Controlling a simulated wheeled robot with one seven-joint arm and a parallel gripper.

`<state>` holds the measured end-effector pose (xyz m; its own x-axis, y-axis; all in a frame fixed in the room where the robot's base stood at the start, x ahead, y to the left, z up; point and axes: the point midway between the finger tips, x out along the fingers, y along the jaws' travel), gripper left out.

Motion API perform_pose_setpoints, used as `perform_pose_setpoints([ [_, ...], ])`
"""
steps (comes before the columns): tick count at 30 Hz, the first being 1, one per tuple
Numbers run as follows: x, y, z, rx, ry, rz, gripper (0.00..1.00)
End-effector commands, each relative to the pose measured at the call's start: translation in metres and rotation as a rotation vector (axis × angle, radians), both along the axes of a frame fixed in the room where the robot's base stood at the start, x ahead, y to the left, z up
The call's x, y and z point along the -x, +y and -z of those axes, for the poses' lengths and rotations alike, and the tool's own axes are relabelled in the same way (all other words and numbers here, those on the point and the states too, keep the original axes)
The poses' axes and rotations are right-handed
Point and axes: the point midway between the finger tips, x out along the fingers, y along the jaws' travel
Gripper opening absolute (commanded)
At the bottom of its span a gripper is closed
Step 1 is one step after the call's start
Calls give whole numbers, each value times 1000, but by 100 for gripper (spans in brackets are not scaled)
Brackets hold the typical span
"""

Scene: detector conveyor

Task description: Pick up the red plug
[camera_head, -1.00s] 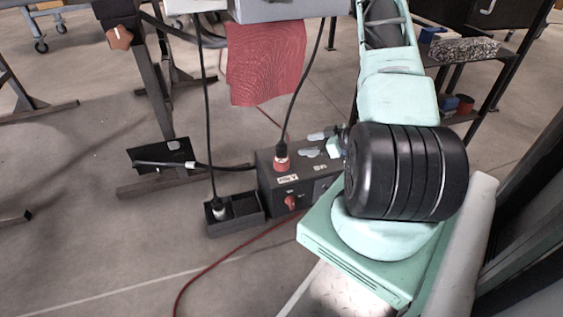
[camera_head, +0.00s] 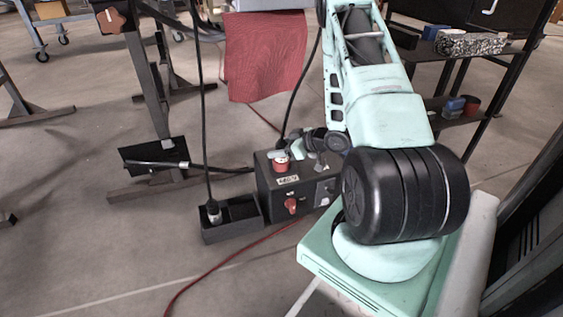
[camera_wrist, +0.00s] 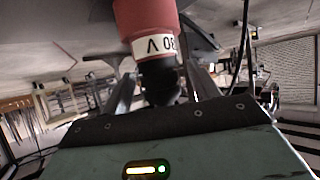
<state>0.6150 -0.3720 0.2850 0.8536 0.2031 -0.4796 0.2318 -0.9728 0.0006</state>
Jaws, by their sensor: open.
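The red plug (camera_head: 281,165) stands upright on top of the dark control box (camera_head: 268,193), with a black cable rising from it. In the wrist view the red plug (camera_wrist: 146,22) hangs into the top middle with a white "30 V" label, its dark cable end (camera_wrist: 160,82) below. My gripper (camera_head: 296,138) is just right of the plug's upper end. In the wrist view my gripper (camera_wrist: 162,80) is open, one finger on each side of that dark end. I cannot tell whether either finger touches it. My arm hides the box's right end.
A dark tray (camera_head: 232,234) left of the box holds a black-and-white plug (camera_head: 213,210) on another cable. A red cloth (camera_head: 266,62) hangs behind. A red cable (camera_head: 225,262) lies on the floor. A shelf (camera_head: 455,115) stands at the right. The left foreground floor is clear.

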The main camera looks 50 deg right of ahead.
Motion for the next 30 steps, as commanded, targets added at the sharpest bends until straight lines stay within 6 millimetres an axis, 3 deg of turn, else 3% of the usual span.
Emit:
perform_pose_setpoints([
  [3, -12, 4, 9, 0, -2, -4, 61],
  [10, -13, 4, 7, -2, -1, 0, 61],
  [11, -13, 4, 7, -2, -1, 0, 55],
  [16, -13, 4, 7, -1, -1, -1, 8],
  [25, -13, 4, 5, -1, -1, -1, 8],
  [30, -13, 4, -7, 0, -2, -1, 8],
])
